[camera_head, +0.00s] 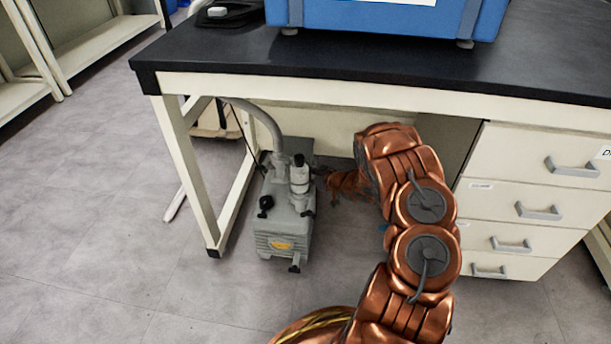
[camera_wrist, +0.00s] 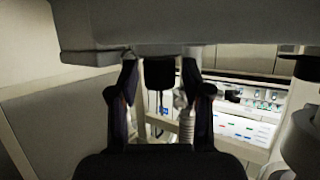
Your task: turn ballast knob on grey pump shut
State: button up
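The grey pump (camera_head: 285,225) stands on the floor under the bench, with a yellow label on its front end. A black knob (camera_head: 265,203) sits on its left top side. My gripper (camera_head: 322,172) is low at the pump's right side, small and dark in the head view. In the wrist view my gripper (camera_wrist: 160,75) is open, with one finger on each side of a black knob-like part (camera_wrist: 159,72). This part hangs below a large grey body (camera_wrist: 220,25), apparently the pump. Gaps show between it and both fingers. Its marking and turn angle cannot be read.
A grey hose (camera_head: 262,118) rises from the pump to the back. The bench (camera_head: 380,60) is overhead, with a blue machine (camera_head: 385,18) on top. Its frame leg (camera_head: 185,165) is left of the pump, the drawers (camera_head: 525,190) right. The floor at the left is clear.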

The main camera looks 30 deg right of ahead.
grip_shut()
jog(key=shift+r+n+y+p, duration=0.1)
jog(key=shift+n+y+p, duration=0.25)
jog(key=shift+n+y, duration=0.05)
jog(key=shift+d+n+g+y, duration=0.15)
jog(key=shift+n+g+y, duration=0.15)
jog(key=shift+n+y, duration=0.15)
jog(key=shift+f+n+g+y, duration=0.2)
jog(key=shift+n+g+y, duration=0.3)
jog(key=shift+n+y, duration=0.4)
jog(key=shift+n+g+y+b, duration=0.95)
jog(key=shift+n+g+y, duration=0.2)
jog(key=shift+n, duration=0.1)
jog(key=shift+n+g+y+b, duration=0.35)
jog(key=shift+n+g+y, duration=0.15)
jog(key=shift+n, duration=0.1)
jog(key=shift+a+r+n+g+y+b, duration=0.1)
jog(key=shift+n+g+y+b, duration=0.45)
jog(key=shift+n+g, duration=0.3)
jog(key=shift+a+r+n+g+y+b, duration=0.1)
jog(key=shift+n+g+y+b, duration=0.45)
jog(key=shift+n+g, duration=0.3)
